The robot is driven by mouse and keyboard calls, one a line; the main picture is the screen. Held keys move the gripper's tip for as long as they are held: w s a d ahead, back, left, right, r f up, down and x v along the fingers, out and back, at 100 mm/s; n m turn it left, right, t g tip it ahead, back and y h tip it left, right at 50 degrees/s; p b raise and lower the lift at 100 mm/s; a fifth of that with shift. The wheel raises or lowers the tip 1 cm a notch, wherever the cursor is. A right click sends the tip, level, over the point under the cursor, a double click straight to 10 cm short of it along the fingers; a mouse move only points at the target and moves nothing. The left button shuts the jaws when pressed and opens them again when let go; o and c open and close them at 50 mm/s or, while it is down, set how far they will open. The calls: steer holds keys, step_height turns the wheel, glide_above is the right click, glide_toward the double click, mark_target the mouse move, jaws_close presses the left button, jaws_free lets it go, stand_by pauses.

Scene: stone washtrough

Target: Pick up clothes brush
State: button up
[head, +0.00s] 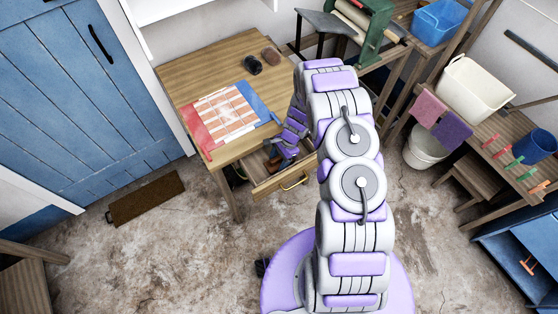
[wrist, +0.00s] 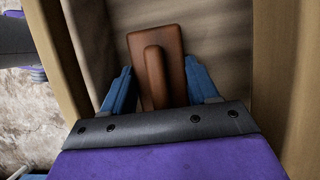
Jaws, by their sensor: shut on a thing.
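The clothes brush (wrist: 171,42) is a brown wooden block with a raised rounded grip along its middle. In the wrist view it lies inside an open wooden drawer (wrist: 225,50). My gripper (wrist: 158,70) has its blue fingers on either side of the brush and is shut on it. In the head view the drawer (head: 284,184) is pulled out from under the wooden table, and my arm reaches down into it from the right. The brush is hard to make out there, and its underside is hidden.
The wooden table (head: 195,70) above the drawer bears a red, white and blue patterned cloth (head: 226,116) and two small dark objects (head: 252,64). A workbench with a cream tub (head: 476,90) stands right. A brown mat (head: 146,199) lies on open floor by the blue door.

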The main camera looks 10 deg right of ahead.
mark_target(278, 158)
step_height(278, 158, up, 10)
steer(key=shift+f+p, duration=0.1)
steer(key=shift+p, duration=0.75)
